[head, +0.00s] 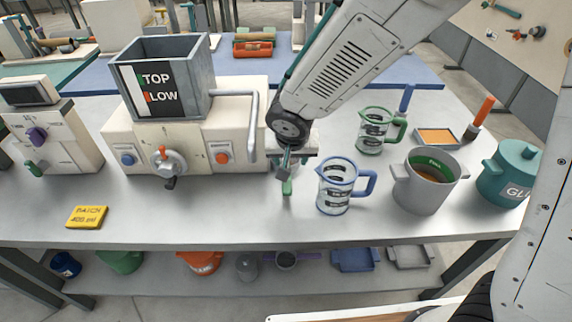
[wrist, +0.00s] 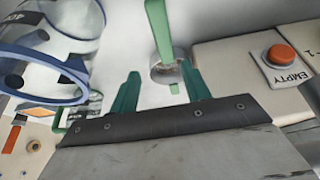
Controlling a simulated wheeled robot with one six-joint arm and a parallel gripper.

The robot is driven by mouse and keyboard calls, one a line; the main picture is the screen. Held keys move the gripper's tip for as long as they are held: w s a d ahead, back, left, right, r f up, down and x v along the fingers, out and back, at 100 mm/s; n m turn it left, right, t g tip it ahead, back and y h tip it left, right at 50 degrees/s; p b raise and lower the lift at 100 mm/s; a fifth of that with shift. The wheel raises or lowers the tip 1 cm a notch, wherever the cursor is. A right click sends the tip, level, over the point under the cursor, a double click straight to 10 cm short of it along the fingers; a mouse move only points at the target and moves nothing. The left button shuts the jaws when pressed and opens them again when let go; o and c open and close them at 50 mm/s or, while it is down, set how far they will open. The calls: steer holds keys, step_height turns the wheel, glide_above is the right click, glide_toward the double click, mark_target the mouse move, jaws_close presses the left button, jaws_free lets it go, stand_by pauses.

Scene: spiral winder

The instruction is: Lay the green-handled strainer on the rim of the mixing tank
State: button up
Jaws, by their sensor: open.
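The green-handled strainer (head: 287,187) lies on the grey table in front of the machine's right end. In the wrist view its green handle (wrist: 158,30) runs to the top edge, and its small round grey bowl (wrist: 166,72) shows near the fingertips. My gripper (head: 287,160) is open above the strainer; its two green fingers (wrist: 162,84) stand either side of the bowl in the wrist picture, apparently not touching it. A square grey tank (head: 200,75) marked TOP and LOW sits on the cream machine, apparently the mixing tank. Its rim is visible and bare.
A blue-rimmed jug (head: 334,188) stands close right of the strainer. Further right are a green-rimmed jug (head: 372,130), a grey two-handled pot (head: 422,190) and a teal glue pot (head: 510,175). The machine has a lever (head: 253,125) at its right. The table front is mostly clear.

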steer(key=f, duration=0.2)
steer(key=shift+w+a+f, duration=0.35)
steer(key=shift+f, duration=0.05)
steer(key=x, duration=0.5)
steer(key=shift+a+f, duration=0.15)
steer(key=shift+f, duration=0.15)
steer(key=shift+c, duration=0.4)
jaws_close()
